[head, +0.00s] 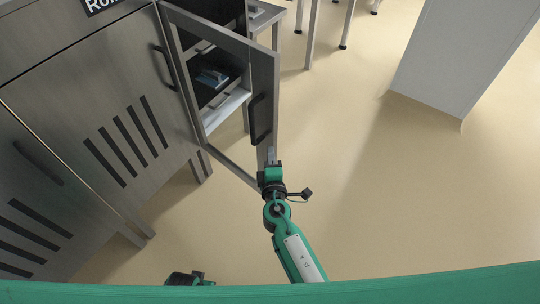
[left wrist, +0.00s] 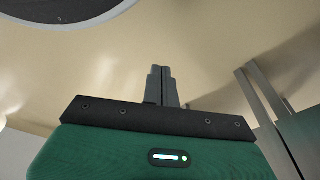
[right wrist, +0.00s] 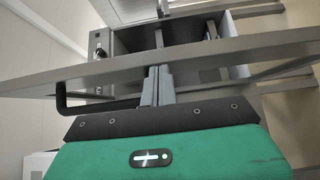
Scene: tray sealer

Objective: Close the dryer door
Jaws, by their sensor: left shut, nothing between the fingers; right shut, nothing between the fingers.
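The dryer door (head: 264,79) is a grey framed panel, swung open from the cabinet, with a black handle (head: 260,119) on its outer face. My right gripper (head: 271,155) is shut and empty, at the lower part of the door near its free edge. In the right wrist view the door (right wrist: 215,61) lies across the picture right at the shut fingertips (right wrist: 157,72); I cannot tell whether they touch it. The handle (right wrist: 62,98) is left of them there. My left gripper (left wrist: 160,73) is shut and empty, away from the door, over bare floor.
The grey cabinet (head: 85,85) with slotted fronts stands at the left. Inside the open compartment a blue item (head: 212,77) lies on a dark shelf. Table legs (head: 311,35) stand behind the door. A grey block (head: 440,60) stands at the upper right. The floor right of the door is clear.

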